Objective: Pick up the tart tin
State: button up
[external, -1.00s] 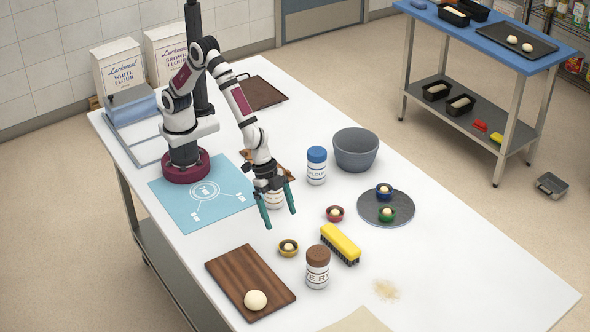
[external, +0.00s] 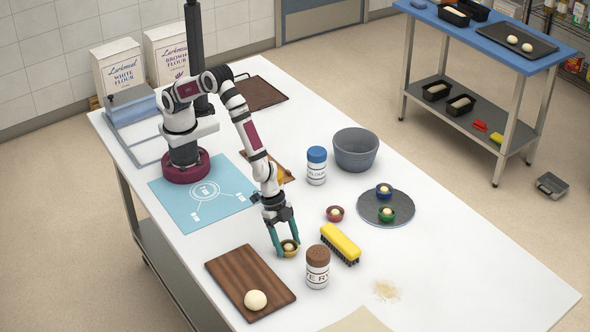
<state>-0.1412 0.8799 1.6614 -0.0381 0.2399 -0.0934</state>
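A small yellow tart tin (external: 291,254) with a pale ball of dough in it sits on the white table, right of the wooden board. My gripper (external: 288,250) is low over it, pointing down, with its teal fingers apart on either side of the tin. Whether the fingers touch its rim is too small to tell. The tin rests on the table. Similar small tins stand farther right: a red one (external: 335,214) on the table, and a blue one (external: 384,191) and a green one (external: 387,215) on a round grey slate (external: 370,211).
Close by are a brown-lidded shaker (external: 317,270), a yellow brush (external: 341,242) and a wooden board (external: 240,275) with a dough ball (external: 255,300). A blue-lidded flour jar (external: 316,168) and grey bowl (external: 356,150) stand behind. The table's right end is mostly clear.

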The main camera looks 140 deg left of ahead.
jog(key=c, duration=0.7)
jog(key=shift+r, duration=0.15)
